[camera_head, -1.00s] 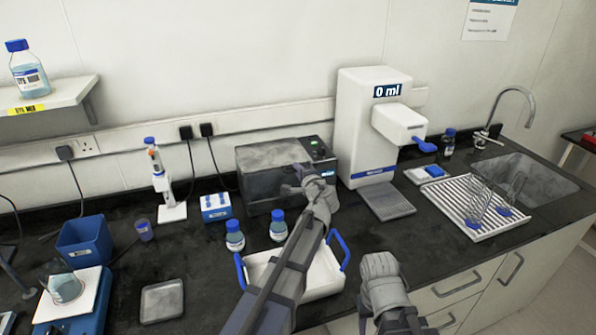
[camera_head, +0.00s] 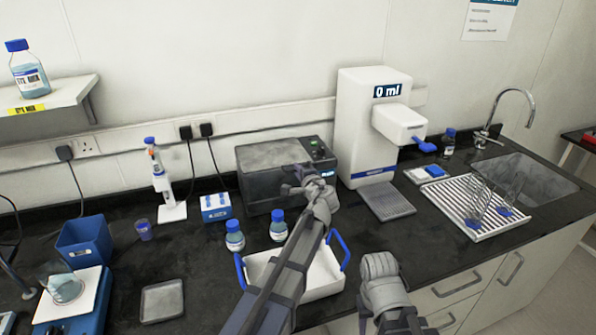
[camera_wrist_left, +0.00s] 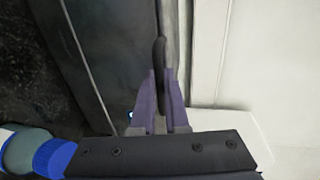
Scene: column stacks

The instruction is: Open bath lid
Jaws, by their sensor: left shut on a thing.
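The bath (camera_head: 262,188) is a dark grey box on the bench against the wall. Its grey lid (camera_head: 268,154) lies flat on top and looks closed. My left gripper (camera_head: 290,190) is at the bath's front right side, near the lid's front edge. In the left wrist view, my left gripper (camera_wrist_left: 161,85) is shut on a dark narrow handle (camera_wrist_left: 160,55) at the bath. The arm and gripper hide part of the bath's front. My right gripper (camera_head: 380,268) hangs in front of the bench edge, away from the bath; its jaws are unclear.
Two blue-capped bottles (camera_head: 235,236) and a white tray with blue handles (camera_head: 325,277) stand in front of the bath. A white dispenser (camera_head: 360,140) is close on its right. A blue-and-white box (camera_head: 215,207) is on its left.

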